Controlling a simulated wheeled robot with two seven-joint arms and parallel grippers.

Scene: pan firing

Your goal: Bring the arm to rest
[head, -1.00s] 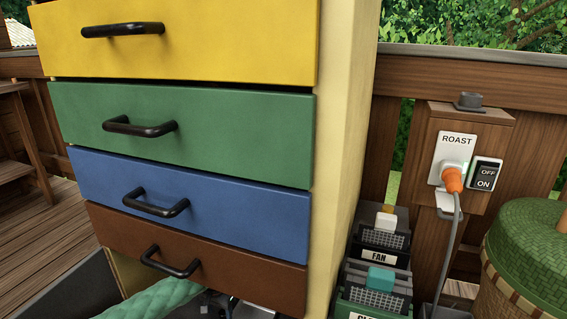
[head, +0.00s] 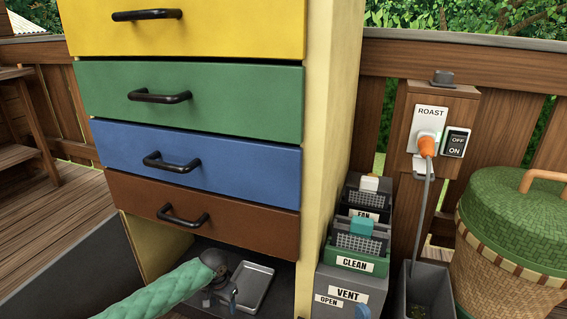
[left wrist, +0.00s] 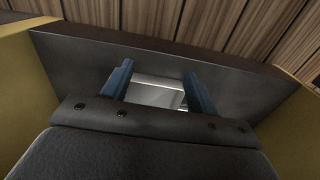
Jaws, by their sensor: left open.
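My left arm in a green quilted sleeve comes in from the lower left of the head view. Its gripper (head: 221,297) is under the cabinet, in the open space below the brown drawer (head: 190,205). In the left wrist view its two blue fingers (left wrist: 158,80) stand apart, with nothing gripped between them. A shallow metal tray (head: 256,287) lies on the dark floor of that space, just right of the gripper. A pale, bright surface (left wrist: 158,97) shows between the fingers in the wrist view; I cannot tell whether it is the tray. My right gripper is not in view.
The cabinet's yellow (head: 190,28), green (head: 200,98) and blue (head: 235,175) drawers are shut above. To the right stand labelled boxes (head: 350,263), a ROAST switch post (head: 440,120) with an orange plug, and a green-lidded basket (head: 510,240). A dark side panel (head: 65,275) bounds the left.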

